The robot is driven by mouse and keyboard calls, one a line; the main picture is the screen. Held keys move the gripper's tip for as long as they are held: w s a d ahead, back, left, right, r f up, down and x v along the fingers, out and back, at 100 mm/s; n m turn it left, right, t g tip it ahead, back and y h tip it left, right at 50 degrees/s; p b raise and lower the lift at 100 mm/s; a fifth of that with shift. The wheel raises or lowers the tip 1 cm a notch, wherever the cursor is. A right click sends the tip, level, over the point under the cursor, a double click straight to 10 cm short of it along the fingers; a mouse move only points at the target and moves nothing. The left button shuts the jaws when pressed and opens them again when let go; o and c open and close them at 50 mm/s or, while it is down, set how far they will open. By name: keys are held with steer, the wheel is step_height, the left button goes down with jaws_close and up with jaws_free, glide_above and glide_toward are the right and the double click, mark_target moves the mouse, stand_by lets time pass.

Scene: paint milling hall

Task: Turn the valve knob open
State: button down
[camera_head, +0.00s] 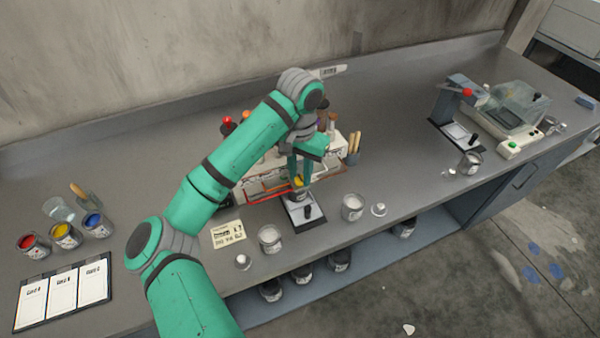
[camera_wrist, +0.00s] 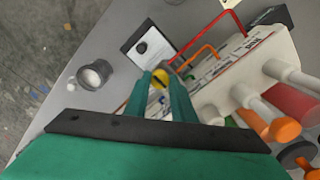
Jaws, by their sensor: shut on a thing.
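A yellow valve knob (camera_head: 299,182) sits at the front of a white dispenser unit (camera_head: 262,178) on the bench. In the wrist view, the yellow knob (camera_wrist: 159,79) shows between the tips of two green fingers. My gripper (camera_head: 300,174) is shut on the knob, coming down from above. In the wrist view, the gripper (camera_wrist: 164,84) hides part of the knob, so its turn angle is hard to read. The dispenser (camera_wrist: 247,68) has red and orange pipes beside the knob. My arm hides part of the dispenser in the head view.
A small scale (camera_head: 304,213) stands just below the knob. A can (camera_head: 353,207) and another can (camera_head: 270,239) flank it, with a label card (camera_head: 228,234) to the left. Brushes (camera_head: 354,147) stand at the dispenser's right.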

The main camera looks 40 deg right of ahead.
mark_target(300, 177)
steer(key=c, duration=2.5)
jaws_free()
steer(key=shift+w, duration=0.1)
steer(key=shift+c, duration=0.2)
steer(key=shift+d, duration=0.15)
jaws_close()
steer(key=o, duration=1.1)
jaws_free()
steer(key=shift+c, duration=0.2)
steer(key=shift+a, duration=0.2)
steer(key=shift+d+r, duration=0.1)
steer(key=shift+r, duration=0.4)
step_height(300, 177, up, 10)
steer(key=shift+f, duration=0.1)
